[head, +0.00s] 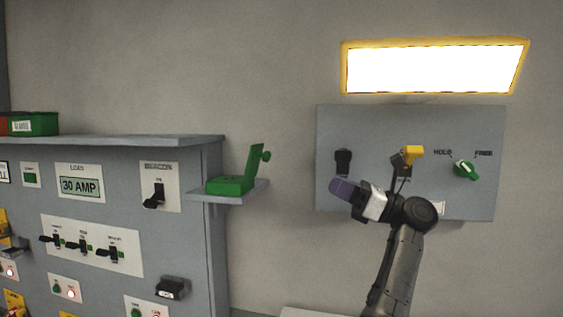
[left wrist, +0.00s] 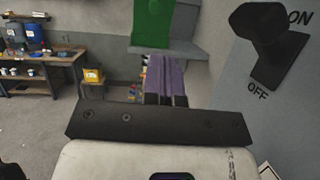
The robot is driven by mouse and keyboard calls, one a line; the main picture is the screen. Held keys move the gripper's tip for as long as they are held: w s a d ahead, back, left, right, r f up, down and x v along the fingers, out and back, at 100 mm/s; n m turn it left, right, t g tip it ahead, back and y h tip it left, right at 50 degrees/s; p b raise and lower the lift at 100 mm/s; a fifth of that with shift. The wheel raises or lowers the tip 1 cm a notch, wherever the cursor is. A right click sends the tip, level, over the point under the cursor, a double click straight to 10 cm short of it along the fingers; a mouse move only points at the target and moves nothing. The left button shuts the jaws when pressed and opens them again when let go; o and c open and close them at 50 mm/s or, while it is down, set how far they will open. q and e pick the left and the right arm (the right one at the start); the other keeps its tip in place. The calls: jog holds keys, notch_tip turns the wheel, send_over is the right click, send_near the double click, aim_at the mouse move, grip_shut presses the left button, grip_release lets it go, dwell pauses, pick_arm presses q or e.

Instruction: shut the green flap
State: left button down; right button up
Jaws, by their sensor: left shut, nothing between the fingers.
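A small green box (head: 230,186) sits on a grey wall shelf (head: 245,193). Its green flap (head: 256,162) stands up, tilted slightly back, with a round green knob on its right side. My left gripper (head: 338,187) has purple fingers, is shut and empty, and is to the right of the box, apart from it, in front of the wall panel. In the left wrist view the shut fingers (left wrist: 165,78) point towards a green part (left wrist: 153,22) at the top edge, above the shelf edge (left wrist: 180,48); most of it is cut off. My right gripper is out of view.
A grey panel (head: 470,120) with black levers and a green HOLD/FREE knob (head: 464,169) is behind my left arm. A lit lamp (head: 435,68) hangs above. A switch cabinet (head: 110,212) stands left of the shelf. Open space lies between shelf and panel.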

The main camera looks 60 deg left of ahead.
aim_at(269, 158)
pick_arm(q)
jog(key=shift+n+h, duration=0.3)
jog(key=shift+h, duration=0.1)
jog(key=p+x, duration=0.1)
jog(key=x, duration=0.3)
jog(key=p+x, duration=0.1)
jog(key=x, duration=0.3)
jog(key=p+x, duration=0.1)
jog(key=x, duration=0.3)
jog(key=shift+s+r, duration=0.35)
jog(key=shift+p+x, duration=0.5)
jog(key=shift+x, duration=0.35)
jog(key=shift+f, duration=0.1)
